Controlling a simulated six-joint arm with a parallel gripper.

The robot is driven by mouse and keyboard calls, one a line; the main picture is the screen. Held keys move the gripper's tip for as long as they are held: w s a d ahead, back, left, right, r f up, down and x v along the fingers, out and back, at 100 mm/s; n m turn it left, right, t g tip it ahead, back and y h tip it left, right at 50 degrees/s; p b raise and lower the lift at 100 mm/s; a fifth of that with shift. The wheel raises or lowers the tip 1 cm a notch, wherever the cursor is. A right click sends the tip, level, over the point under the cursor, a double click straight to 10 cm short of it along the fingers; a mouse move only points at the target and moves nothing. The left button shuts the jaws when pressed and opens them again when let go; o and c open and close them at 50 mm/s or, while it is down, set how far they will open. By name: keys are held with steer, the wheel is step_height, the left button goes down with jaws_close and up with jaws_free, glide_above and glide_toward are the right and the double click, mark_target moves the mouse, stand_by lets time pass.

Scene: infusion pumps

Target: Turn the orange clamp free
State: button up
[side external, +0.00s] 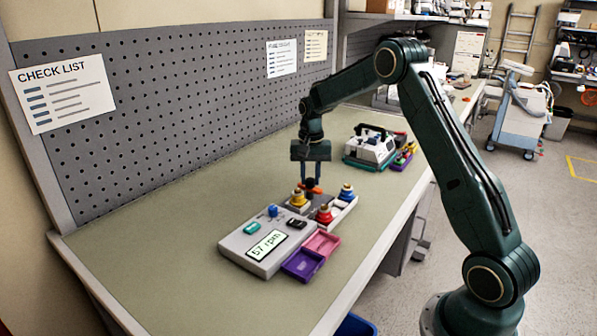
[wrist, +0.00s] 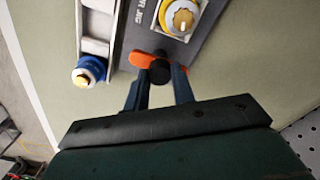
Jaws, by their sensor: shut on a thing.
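The orange clamp (wrist: 143,60) has a dark round knob (wrist: 160,72) and sits on the grey pump fixture (wrist: 205,38). My gripper (wrist: 160,78) is shut on the orange clamp at the dark knob, with one finger on either side. In the side view my gripper (side external: 311,182) points straight down at the back end of the pump unit (side external: 258,245). The orange clamp (side external: 316,190) shows there only as a small patch beside the fingers. The fingers partly hide it, and its exact turn angle is hard to tell.
Close by stand a yellow-ringed connector (side external: 298,199), a red one (side external: 324,214) and a blue one (side external: 347,192). Pink (side external: 322,243) and purple (side external: 303,265) trays lie at the unit's front right. A white device (side external: 372,148) stands behind. The bench left of the unit is clear.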

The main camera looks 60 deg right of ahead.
mark_target(310, 179)
stand_by(0.4)
steer(key=o, duration=1)
steer(key=shift+r, duration=0.1)
step_height(310, 179, up, 14)
stand_by(0.4)
